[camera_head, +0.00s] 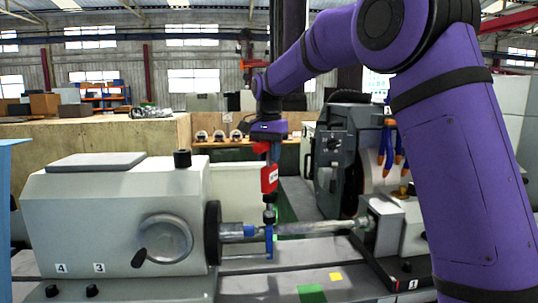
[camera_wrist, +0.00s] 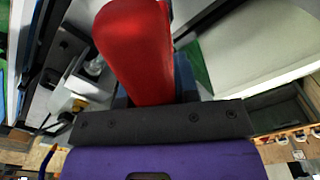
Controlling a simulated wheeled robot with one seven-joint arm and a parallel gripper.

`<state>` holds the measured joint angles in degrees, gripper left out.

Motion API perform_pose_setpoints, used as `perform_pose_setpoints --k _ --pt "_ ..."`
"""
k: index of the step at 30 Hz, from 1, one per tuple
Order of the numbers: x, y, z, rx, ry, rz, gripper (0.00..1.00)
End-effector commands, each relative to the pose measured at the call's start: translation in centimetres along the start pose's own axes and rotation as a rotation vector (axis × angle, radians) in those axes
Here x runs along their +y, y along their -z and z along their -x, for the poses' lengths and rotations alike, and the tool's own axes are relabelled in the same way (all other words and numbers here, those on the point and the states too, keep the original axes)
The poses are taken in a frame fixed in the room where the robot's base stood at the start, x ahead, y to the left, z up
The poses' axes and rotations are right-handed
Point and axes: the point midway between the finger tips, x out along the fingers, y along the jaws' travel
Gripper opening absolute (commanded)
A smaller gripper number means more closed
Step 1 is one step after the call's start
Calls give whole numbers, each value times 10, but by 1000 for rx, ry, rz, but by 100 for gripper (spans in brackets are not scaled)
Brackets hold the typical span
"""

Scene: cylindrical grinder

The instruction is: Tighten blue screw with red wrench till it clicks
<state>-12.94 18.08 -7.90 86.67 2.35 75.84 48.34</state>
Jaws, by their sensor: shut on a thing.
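The red wrench (camera_head: 269,179) hangs upright below my gripper (camera_head: 268,152) in the head view, with its dark lower end pointing down. My gripper is shut on its top. The wrench's lower end meets or nearly meets a blue upright part (camera_head: 269,241) on the workpiece shaft; I cannot tell whether it is seated. The blue screw cannot be told apart from this blue part; another blue piece (camera_head: 249,231) lies just left on the shaft. In the wrist view the red wrench (camera_wrist: 137,48) fills the upper middle and hides what is below it.
The grey headstock (camera_head: 110,205) with a handwheel (camera_head: 165,240) stands left of the wrench. The metal shaft (camera_head: 315,228) runs right to the tailstock (camera_head: 395,225). A dark grinding-wheel housing (camera_head: 345,150) stands behind right. There is open air around the wrench above the shaft.

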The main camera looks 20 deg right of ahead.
Motion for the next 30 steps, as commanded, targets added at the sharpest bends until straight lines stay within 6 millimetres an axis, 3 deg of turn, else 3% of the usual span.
perform_pose_setpoints --k 30 --pt "0 0 49 5 7 -1 0"
